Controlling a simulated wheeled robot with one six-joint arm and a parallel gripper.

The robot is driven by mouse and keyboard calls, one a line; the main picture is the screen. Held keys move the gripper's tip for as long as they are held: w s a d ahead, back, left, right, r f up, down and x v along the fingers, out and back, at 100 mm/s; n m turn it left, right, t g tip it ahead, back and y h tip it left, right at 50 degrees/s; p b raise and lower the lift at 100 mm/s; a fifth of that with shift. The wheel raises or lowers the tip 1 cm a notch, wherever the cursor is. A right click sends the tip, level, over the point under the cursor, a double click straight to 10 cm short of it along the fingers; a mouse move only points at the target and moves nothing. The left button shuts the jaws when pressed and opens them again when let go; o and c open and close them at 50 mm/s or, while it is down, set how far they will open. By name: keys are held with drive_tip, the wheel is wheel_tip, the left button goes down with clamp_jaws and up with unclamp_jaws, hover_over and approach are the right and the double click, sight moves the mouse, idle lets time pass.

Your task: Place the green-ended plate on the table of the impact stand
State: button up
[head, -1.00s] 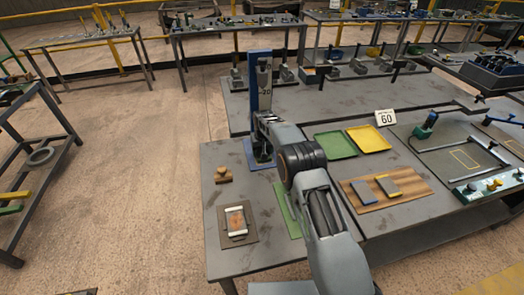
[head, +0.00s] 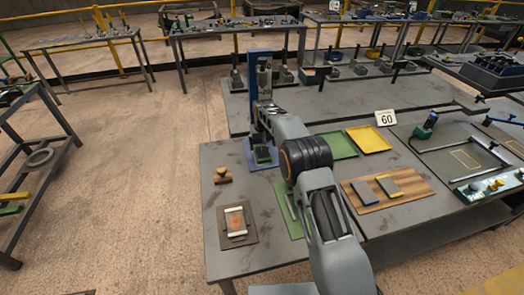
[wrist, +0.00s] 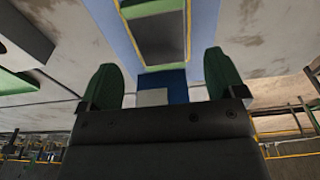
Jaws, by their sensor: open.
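The impact stand (head: 262,72) is a tall blue column with a pale scale and a blue base, at the far left of the bench. The green-ended plate (head: 263,155) shows low at the stand, partly behind my arm. In the wrist view, the grey plate with a green end (wrist: 158,38) lies over the stand's blue base, beyond my fingertips. My gripper (wrist: 162,68) is open, with its two green fingers apart and nothing between them. In the head view my arm hides most of the gripper. Exact contact under the plate is hard to see.
A wooden board (head: 412,198) holds a blue-ended and a yellow-ended plate. Green (head: 338,145) and yellow (head: 369,139) trays lie behind it. A small knobbed block (head: 222,175) and a framed pad (head: 236,221) sit at the left, with bare bench around them.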

sight(263, 154)
wheel_tip(263, 154, up, 3)
drive_tip(key=shift+s+f, duration=0.15)
drive_tip(key=shift+f, duration=0.05)
drive_tip(key=shift+s+d+r, duration=0.15)
drive_tip(key=shift+r, duration=0.2)
drive_tip(key=s+d+r+t, duration=0.1)
drive_tip(key=s+d+r, duration=0.3)
drive_tip(key=s, duration=0.8)
drive_tip(key=s+d+r+m+t, duration=0.1)
drive_tip(key=s+d+r, duration=0.3)
drive_tip(key=s, duration=0.8)
drive_tip(key=s+d+r+m, duration=0.1)
drive_tip(key=s+d+r, duration=0.3)
drive_tip(key=s, duration=0.9)
drive_tip(key=shift+d+r+t, duration=0.2)
drive_tip(key=shift+d+t, duration=0.2)
drive_tip(key=shift+d, duration=0.25)
